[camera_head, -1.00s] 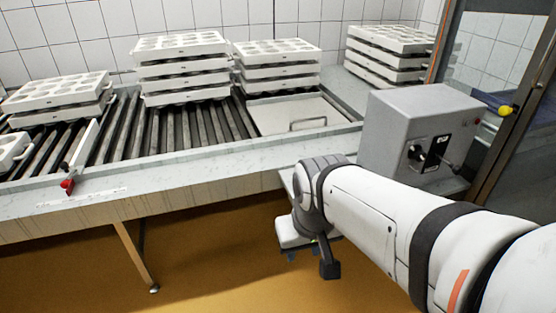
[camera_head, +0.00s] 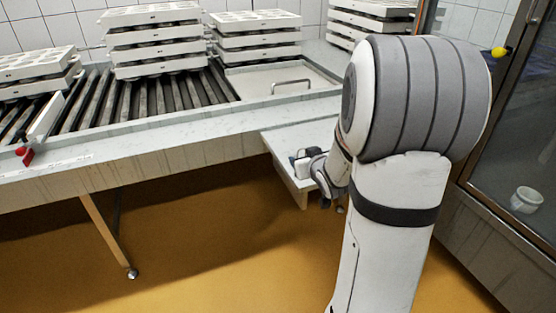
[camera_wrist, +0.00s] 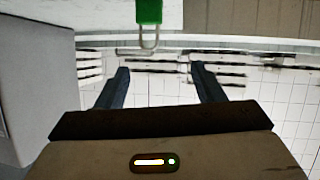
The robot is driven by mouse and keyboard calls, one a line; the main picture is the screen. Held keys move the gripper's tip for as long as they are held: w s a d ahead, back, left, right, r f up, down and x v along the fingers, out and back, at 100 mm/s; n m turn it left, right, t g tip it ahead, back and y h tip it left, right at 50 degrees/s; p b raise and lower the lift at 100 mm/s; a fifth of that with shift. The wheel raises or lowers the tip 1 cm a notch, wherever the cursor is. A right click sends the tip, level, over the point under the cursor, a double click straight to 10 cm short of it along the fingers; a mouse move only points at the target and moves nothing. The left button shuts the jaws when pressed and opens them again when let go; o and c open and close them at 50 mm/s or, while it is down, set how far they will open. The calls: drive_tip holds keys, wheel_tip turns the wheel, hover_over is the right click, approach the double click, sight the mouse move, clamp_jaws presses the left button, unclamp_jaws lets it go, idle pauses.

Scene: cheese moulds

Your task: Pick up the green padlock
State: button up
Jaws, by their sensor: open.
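The green padlock (camera_wrist: 149,12) shows at the top edge of the wrist view, partly cut off, with its pale metal shackle pointing down in the picture. It lies left of the middle between my fingers and outside the gap. My gripper (camera_wrist: 160,80) is open and empty, with its two dark fingers spread apart. In the head view my gripper (camera_head: 299,160) is small, over the side shelf (camera_head: 284,168) at the front of the conveyor table. I cannot see the padlock in the head view; my arm may hide it.
A grey box (camera_wrist: 32,80) stands close at the left of the wrist view. A roller conveyor (camera_head: 160,95) carries stacks of white moulds (camera_head: 155,40). A metal cover plate with a handle (camera_head: 292,83) lies beside them. A glass door (camera_head: 520,120) stands at the right.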

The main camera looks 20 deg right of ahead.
drive_tip(key=d+f+t+b, duration=0.1)
drive_tip(key=f, duration=0.1)
drive_tip(key=w+d+f+t+y+b, duration=0.1)
drive_tip(key=f, duration=0.1)
drive_tip(key=w+d+f+t+b, duration=0.1)
drive_tip(key=f+b, duration=0.1)
drive_tip(key=f, duration=0.1)
drive_tip(key=shift+y, duration=0.3)
drive_tip(key=shift+d+f+t+y+b, duration=0.2)
drive_tip(key=shift+f+t+y+b, duration=0.1)
drive_tip(key=shift+t, duration=0.1)
drive_tip(key=w, duration=0.2)
drive_tip(key=w+b, duration=0.1)
drive_tip(key=w, duration=0.4)
drive_tip(key=shift+w+a+f, duration=0.25)
drive_tip(key=shift+w+f, duration=0.05)
drive_tip(key=shift+c, duration=0.2)
drive_tip(key=c, duration=1.1)
